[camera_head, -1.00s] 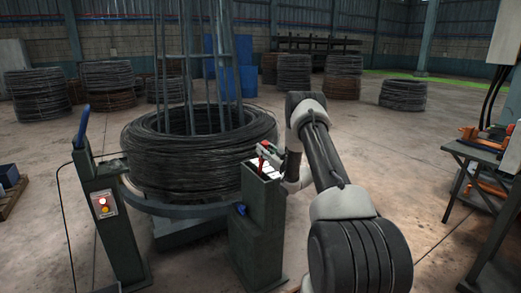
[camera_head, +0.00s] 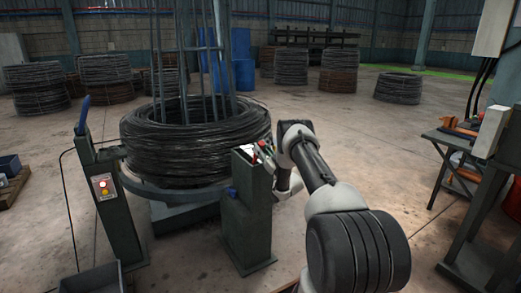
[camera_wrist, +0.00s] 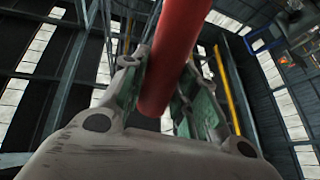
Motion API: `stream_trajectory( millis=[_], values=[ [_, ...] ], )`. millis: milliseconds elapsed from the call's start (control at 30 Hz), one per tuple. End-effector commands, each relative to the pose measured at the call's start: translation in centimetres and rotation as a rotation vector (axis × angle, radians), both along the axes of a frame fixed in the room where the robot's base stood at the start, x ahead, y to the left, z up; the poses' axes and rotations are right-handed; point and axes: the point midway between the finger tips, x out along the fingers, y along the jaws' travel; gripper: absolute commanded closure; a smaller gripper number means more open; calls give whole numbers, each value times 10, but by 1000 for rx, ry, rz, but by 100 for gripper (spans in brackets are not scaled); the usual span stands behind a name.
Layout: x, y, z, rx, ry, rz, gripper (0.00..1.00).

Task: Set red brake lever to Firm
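The red brake lever (camera_head: 262,146) stands at the top of a dark green post (camera_head: 247,215) in front of the wire coil. It leans to the right, partly hidden by my gripper (camera_head: 266,156). In the wrist view the lever (camera_wrist: 168,85) is a thick red rod running between the two fingers of my gripper (camera_wrist: 168,100).
A coil of dark wire (camera_head: 185,145) sits on a turntable behind the post. A second post (camera_head: 115,210) with a blue handle (camera_head: 83,115) and lit buttons stands left. A grey bin (camera_head: 92,280) is at the bottom left, and a workbench (camera_head: 450,140) is at the right.

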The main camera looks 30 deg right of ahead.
Motion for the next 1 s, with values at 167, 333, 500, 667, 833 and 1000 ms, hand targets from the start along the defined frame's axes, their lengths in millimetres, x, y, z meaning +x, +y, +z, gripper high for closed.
stream_trajectory(
  millis=[167,333,500,667,833,1000],
  values=[
    [-2,0,-6,1,8,0,49],
    [-2,0,-4,2,8,0,49],
    [-5,-1,-6,1,7,-1,49],
    [-25,-7,-17,4,9,-2,49],
    [-58,-16,-36,3,11,-3,49],
    [-87,-23,-52,3,9,-3,49]
  ],
)
